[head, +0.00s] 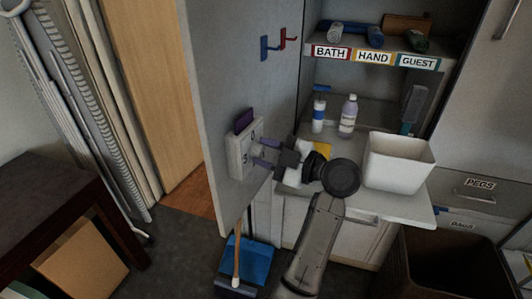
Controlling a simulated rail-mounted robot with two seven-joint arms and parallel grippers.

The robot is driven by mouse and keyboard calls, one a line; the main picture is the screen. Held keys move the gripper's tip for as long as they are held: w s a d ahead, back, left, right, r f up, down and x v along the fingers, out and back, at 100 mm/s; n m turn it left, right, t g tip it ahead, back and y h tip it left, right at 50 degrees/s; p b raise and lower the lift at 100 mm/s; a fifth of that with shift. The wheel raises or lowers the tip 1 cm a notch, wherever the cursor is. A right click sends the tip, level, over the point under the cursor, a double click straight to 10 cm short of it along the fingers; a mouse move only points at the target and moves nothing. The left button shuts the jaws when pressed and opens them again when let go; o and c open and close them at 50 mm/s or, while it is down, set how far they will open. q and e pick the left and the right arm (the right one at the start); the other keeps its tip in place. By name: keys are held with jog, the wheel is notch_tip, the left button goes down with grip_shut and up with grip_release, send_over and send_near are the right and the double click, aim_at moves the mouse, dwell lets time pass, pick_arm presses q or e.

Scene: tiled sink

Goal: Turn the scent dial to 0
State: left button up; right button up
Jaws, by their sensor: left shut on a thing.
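The scent dispenser (236,162) is a pale box with a purple top, mounted on the inner face of the open grey cabinet door. Dark marks show on its face, too small to read. My left gripper (259,153) reaches it from the right, its purple fingers at the box's front. They are shut on the scent dial, which is mostly hidden between and behind them. The dial's setting cannot be read. My right gripper is not in view.
A white bin (399,164), a purple bottle (348,116) and a white-and-blue bottle (318,116) stand on the counter right of my left gripper. Red and blue hooks (279,43) are higher on the door (235,60). A blue dustpan (248,262) is below.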

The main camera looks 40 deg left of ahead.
pick_arm(q)
jog(key=n+b, duration=0.1)
jog(key=n, duration=0.3)
jog(key=shift+f+n, duration=0.1)
jog(key=shift+n, duration=0.2)
jog(key=n+b, duration=0.2)
jog(key=n, duration=0.1)
jog(key=shift+n, duration=0.4)
jog(key=n+b, duration=0.2)
jog(key=n, duration=0.1)
jog(key=shift+f+n+g+b, duration=0.1)
jog(key=shift+n+g+b, duration=0.2)
jog(key=shift+n, duration=0.1)
jog(key=n+b, duration=0.3)
jog(key=n, duration=0.1)
jog(key=shift+n, duration=0.3)
jog(key=n+b, duration=0.2)
jog(key=n, duration=0.2)
jog(key=shift+n+b, duration=0.3)
jog(key=shift+b, duration=0.1)
jog(key=n+b, duration=0.2)
jog(key=n, duration=0.1)
jog(key=shift+n, duration=0.4)
jog(key=n+b, duration=0.2)
jog(key=n, duration=0.2)
jog(key=shift+w+g, duration=0.1)
jog(key=shift+g, duration=0.2)
jog(key=shift+n+b, duration=0.75)
jog(key=shift+n, duration=1.35)
